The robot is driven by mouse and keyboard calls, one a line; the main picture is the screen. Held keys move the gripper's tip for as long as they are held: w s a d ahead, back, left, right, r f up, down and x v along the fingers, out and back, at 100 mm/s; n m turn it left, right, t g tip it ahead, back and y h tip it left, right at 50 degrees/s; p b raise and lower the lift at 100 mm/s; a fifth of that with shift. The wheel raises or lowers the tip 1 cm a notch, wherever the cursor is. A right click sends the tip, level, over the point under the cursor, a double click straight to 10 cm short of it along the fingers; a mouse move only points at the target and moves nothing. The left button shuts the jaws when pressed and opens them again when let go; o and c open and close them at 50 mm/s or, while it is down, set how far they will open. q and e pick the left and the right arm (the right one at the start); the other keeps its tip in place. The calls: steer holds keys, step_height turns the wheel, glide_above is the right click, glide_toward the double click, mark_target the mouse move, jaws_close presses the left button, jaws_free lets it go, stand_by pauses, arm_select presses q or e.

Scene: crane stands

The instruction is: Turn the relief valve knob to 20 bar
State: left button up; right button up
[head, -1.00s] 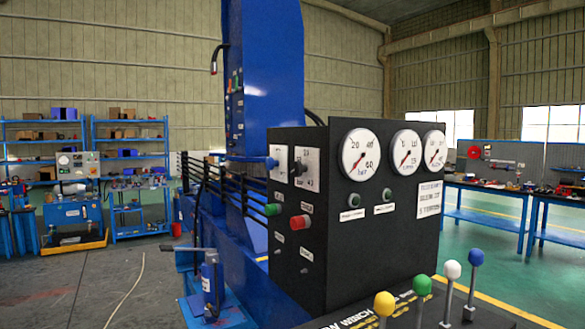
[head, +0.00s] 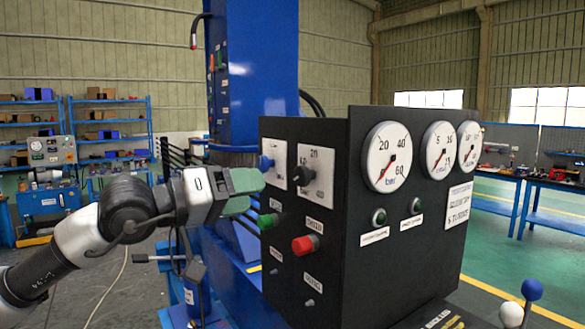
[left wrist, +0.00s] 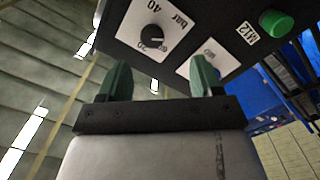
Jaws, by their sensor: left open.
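The black relief valve knob (head: 302,175) sits on a white plate (head: 317,160) with a bar scale, on the left face of the black control box. In the left wrist view the knob (left wrist: 152,43) lies ahead of the fingers, apart from them. I cannot surely read its pointer. My left gripper (head: 252,192) has green fingers, is open and empty, and is to the left of the knob in the head view. The left wrist view shows the fingers spread (left wrist: 161,64). My right gripper is not in view.
A blue knob (head: 265,164) on its own plate is beside the black knob. A green button (head: 268,220) and red button (head: 305,244) are below. Round gauges, including the bar gauge (head: 387,158), face front. A blue lever ball (head: 532,289) and white one (head: 509,315) stand at lower right.

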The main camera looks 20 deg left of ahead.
mark_target(299, 177)
arm_select(q)
steer(key=shift+m+y, duration=0.3)
steer(key=shift+m, duration=0.6)
steer(key=p+x, duration=0.1)
steer(key=x, duration=0.2)
steer(key=r+p+x, duration=0.1)
steer(key=p+x, duration=0.1)
steer(key=r+p+x, duration=0.1)
steer(key=p+x, duration=0.1)
steer(key=x, duration=0.1)
steer(key=shift+w+d+f, duration=0.1)
steer(key=shift+d, duration=0.35)
steer(key=shift+w+d+f, duration=0.1)
steer(key=shift+w+d, duration=0.25)
steer(key=shift+c, duration=0.8)
steer(key=c, duration=0.7)
steer(key=shift+c, duration=0.3)
